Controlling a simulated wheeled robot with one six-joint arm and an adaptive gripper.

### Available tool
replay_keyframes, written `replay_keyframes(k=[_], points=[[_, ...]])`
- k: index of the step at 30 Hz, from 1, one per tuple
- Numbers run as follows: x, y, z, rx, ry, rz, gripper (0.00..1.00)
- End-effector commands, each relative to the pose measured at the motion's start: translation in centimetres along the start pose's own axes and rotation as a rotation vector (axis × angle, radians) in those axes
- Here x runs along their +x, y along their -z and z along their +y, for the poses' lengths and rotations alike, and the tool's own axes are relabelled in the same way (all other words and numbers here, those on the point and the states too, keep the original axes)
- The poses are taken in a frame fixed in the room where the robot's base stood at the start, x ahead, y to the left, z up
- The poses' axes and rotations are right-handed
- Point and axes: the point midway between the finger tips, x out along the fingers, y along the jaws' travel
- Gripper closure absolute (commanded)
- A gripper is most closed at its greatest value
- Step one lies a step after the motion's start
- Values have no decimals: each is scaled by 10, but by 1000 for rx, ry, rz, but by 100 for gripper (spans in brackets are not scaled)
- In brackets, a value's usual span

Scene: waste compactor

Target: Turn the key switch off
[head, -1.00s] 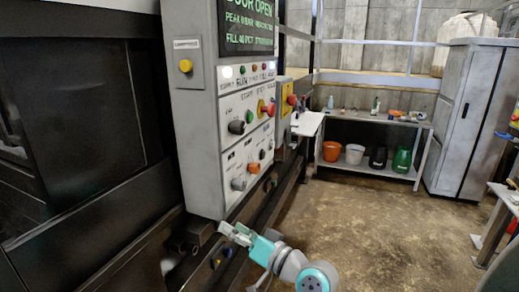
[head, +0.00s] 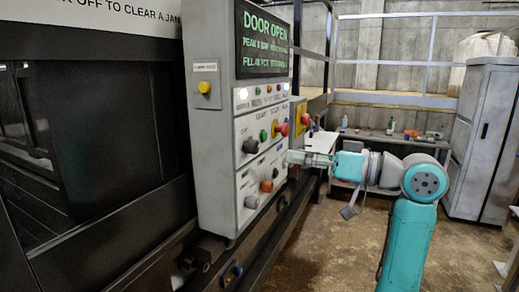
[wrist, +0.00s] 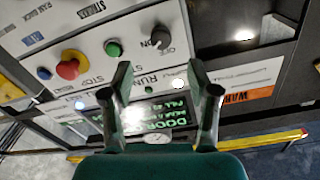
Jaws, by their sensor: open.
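A black rotary switch (head: 250,145) with an OFF label beside it sits on the upper white panel of the grey control cabinet. It shows in the wrist view (wrist: 160,38) just beyond my fingertips, upside down. I cannot make out a key in it. A grey rotary switch (head: 251,202) sits on the lower panel. My gripper (head: 289,157) is in front of the cabinet, to the right of the black switch in the head view. In the wrist view its two fingers (wrist: 158,72) are apart with nothing between them.
A red mushroom button (wrist: 68,68) on a yellow ring and a green button (wrist: 113,48) are close by on the panel. The green-lettered display (head: 264,40) reads DOOR OPEN. A yellow button (head: 204,87) is at the left. Open floor lies right of the cabinet.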

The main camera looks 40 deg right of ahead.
Motion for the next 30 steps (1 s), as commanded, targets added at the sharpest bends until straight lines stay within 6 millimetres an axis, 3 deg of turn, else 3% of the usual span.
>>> replay_keyframes(k=[5,21,30], points=[[3,4,-2,-11,3,-11,40],[87,2,-3,-10,5,-9,40],[106,2,-2,-10,2,-8,40]])
